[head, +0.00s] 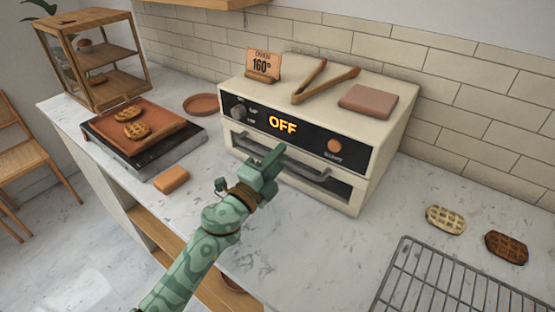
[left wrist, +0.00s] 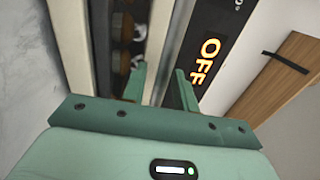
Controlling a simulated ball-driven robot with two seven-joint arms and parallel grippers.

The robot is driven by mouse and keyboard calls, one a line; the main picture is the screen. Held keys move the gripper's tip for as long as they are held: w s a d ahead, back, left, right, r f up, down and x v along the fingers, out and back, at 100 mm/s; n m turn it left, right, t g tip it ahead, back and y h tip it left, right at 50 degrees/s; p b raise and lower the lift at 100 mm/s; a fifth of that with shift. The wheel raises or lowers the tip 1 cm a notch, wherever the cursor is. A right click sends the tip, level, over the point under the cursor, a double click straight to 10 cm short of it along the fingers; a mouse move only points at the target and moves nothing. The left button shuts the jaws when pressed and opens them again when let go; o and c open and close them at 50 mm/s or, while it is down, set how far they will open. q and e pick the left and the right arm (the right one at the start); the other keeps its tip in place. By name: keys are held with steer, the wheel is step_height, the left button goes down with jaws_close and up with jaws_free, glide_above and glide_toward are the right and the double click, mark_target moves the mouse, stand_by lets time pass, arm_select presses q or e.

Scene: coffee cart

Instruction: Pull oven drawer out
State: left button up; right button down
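The oven (head: 386,152) is a cream box with a black panel reading OFF. Its drawer (head: 343,201) is the lower front, with a dark window and a long grey handle bar (head: 312,174). The drawer front looks flush with the body. Brownish shapes show behind the window (left wrist: 125,35). My right gripper is not in view.
On the oven lie tongs (head: 325,82), a brown block (head: 368,100) and an oven sign (head: 263,65). A griddle (head: 150,145) with waffles is at left, beside a small brown block (head: 171,179). A wire rack (head: 440,285) and two waffles are at right. Counter before the oven is clear.

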arm_select(q)
steer(key=shift+c, duration=0.2)
jaws_close()
steer(key=shift+s+a, duration=0.1)
